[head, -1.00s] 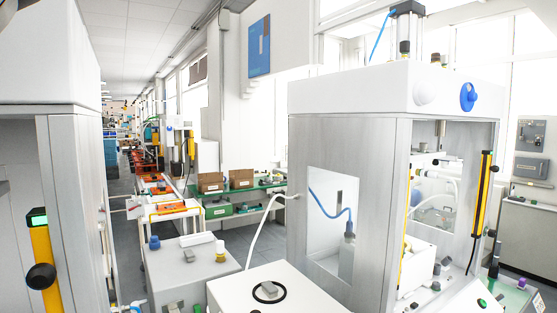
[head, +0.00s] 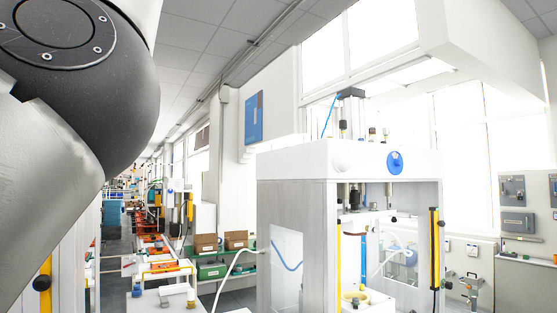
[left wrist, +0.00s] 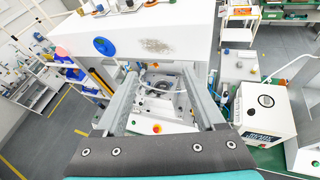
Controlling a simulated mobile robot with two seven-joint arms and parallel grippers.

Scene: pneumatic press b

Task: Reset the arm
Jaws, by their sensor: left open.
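My left arm's grey and black links fill the upper left of the head view, but no gripper shows there. In the left wrist view my left gripper (left wrist: 160,78) is open, its two grey fingers spread wide with nothing held between them. The pneumatic press (head: 347,160) has a white top, a blue round part and yellow side bars, and stands right of centre in the head view. Its white housing (left wrist: 185,35) also shows in the left wrist view, beyond the fingers. My right arm is not in view.
Another white machine with a round black-topped disc (left wrist: 265,100) stands to the right in the left wrist view. Grey control boxes (head: 515,190) hang at the right of the head view. Cardboard boxes (head: 206,243) sit on a green shelf. Open grey floor (left wrist: 50,135) shows at the left.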

